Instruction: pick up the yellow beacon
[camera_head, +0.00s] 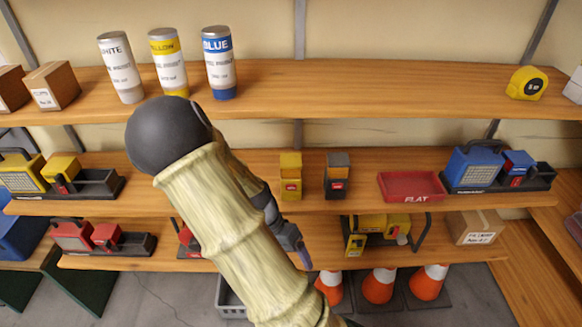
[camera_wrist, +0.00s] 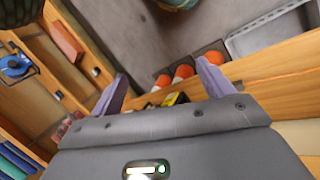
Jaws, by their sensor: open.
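No label shows which thing is the yellow beacon. A small yellow box (camera_head: 61,168) sits by a yellow lamp (camera_head: 22,172) at the shelf's left end. My gripper (camera_head: 300,250) is in front of the lower shelf, below and apart from the yellow block. In the wrist view my gripper (camera_wrist: 160,84) has its two purple fingers spread with nothing held. A yellow-and-black thing (camera_wrist: 176,98) partly shows beyond the gripper body; I cannot tell what it is.
The middle shelf (camera_head: 250,192) also holds a red tray (camera_head: 411,187) and a blue lamp (camera_head: 472,168). A yellow machine (camera_head: 372,230) stands on the lower shelf, right of my gripper. Orange cones (camera_head: 378,286) stand below. My arm hides part of the shelves.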

